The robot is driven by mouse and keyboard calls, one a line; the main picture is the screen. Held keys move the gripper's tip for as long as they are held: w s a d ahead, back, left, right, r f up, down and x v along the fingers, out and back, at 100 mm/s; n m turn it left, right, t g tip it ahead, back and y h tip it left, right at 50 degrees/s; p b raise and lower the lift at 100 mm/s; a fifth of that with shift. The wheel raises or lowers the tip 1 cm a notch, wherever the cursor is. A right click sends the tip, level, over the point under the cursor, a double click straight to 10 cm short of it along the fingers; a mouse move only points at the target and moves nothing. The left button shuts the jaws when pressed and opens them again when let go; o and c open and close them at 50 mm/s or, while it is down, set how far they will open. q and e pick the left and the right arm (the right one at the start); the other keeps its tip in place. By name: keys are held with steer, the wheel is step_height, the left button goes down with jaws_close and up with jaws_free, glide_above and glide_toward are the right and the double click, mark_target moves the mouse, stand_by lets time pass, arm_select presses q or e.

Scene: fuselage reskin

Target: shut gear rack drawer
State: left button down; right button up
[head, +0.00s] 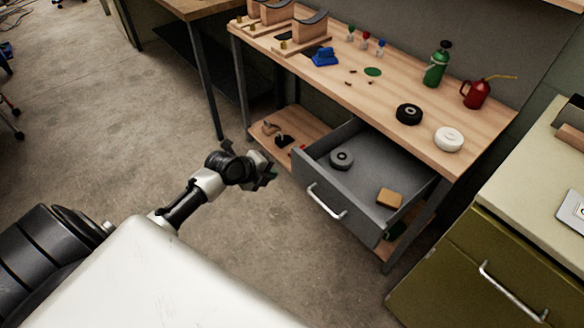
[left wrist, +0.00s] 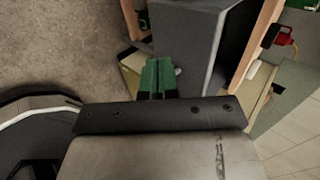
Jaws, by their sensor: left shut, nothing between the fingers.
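The grey gear rack drawer (head: 329,196) stands pulled out from under the wooden workbench in the head view. Its front carries a silver bar handle (head: 326,202). Inside lie a grey tape roll (head: 341,159) and a tan block (head: 390,198). My left gripper (head: 270,176) is left of the drawer front, apart from the handle in the head view. In the left wrist view its green fingers (left wrist: 158,78) are shut and empty, with the grey drawer (left wrist: 185,40) just beyond them. My right gripper is not in view.
The workbench top (head: 400,80) holds a black roll (head: 409,114), a white roll (head: 449,139), a green bottle (head: 436,64) and a red oil can (head: 477,94). A lower shelf (head: 296,127) sits beside the drawer. An olive cabinet (head: 470,265) stands at right. Open floor lies before the drawer.

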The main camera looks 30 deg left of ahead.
mark_target(298, 168)
arm_select(q)
steer(key=w+f, duration=0.1)
steer(key=w, duration=0.1)
steer(key=w+d+f, duration=0.1)
steer(key=w, duration=0.1)
steer(key=w+d+f, duration=0.1)
steer(key=w, duration=0.1)
steer(key=shift+d+f, duration=0.1)
steer(key=shift+w+d, duration=0.2)
steer(key=shift+w, duration=0.35)
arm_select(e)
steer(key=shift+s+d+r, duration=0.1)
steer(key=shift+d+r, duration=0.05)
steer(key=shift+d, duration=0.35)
